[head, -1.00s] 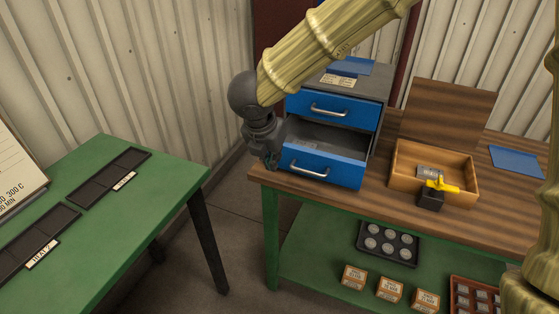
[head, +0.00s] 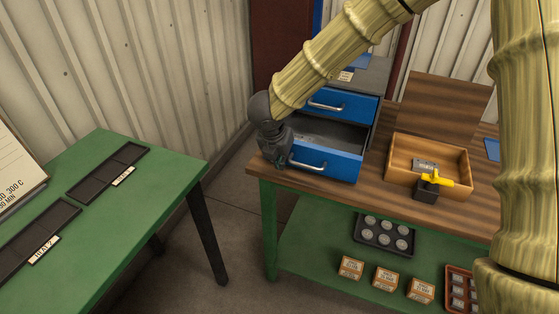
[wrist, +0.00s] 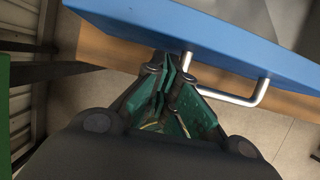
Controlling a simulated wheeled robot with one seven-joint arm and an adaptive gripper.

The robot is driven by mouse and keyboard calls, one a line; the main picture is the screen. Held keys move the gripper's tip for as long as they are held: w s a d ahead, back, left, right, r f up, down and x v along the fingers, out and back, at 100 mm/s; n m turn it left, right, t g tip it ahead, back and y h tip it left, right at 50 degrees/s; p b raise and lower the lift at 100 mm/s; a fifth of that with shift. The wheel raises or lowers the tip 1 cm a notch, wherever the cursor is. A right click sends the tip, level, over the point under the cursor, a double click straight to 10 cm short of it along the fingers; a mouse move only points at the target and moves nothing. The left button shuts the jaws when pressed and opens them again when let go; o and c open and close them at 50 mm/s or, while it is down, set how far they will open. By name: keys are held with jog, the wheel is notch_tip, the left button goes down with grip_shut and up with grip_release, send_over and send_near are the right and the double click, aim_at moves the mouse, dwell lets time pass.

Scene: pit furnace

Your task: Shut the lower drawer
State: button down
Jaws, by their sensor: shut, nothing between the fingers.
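A small cabinet with two blue-fronted drawers stands on the wooden workbench. The upper drawer (head: 340,104) looks shut. The lower drawer (head: 335,167) is pulled out, and its open inside shows behind the front. My gripper (head: 281,163) is at the left end of the lower drawer's front. In the wrist view the gripper (wrist: 172,75) is shut with nothing in it, its tips close to the blue drawer front (wrist: 220,35), left of the silver handle (wrist: 258,92). I cannot tell whether the tips touch the front. My arm hides part of the cabinet's top.
A wooden box (head: 400,178) with an open lid sits right of the cabinet, with a yellow-handled black object (head: 428,190) at its front. A green table (head: 110,235) with dark trays stands left, across a floor gap. Small boxes (head: 385,279) sit on the lower shelf.

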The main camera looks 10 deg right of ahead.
jog(key=shift+w, duration=0.1)
jog(key=w+d+p, duration=0.1)
jog(key=w+d, duration=0.1)
jog(key=w, duration=0.1)
jog(key=w+d+p, duration=0.1)
jog(key=w+d, duration=0.2)
jog(key=w, duration=0.1)
jog(key=w+d+p, duration=0.1)
jog(key=w+d, duration=0.1)
jog(key=w, duration=0.1)
jog(key=shift+w+d, duration=0.2)
jog(key=shift+w, duration=0.1)
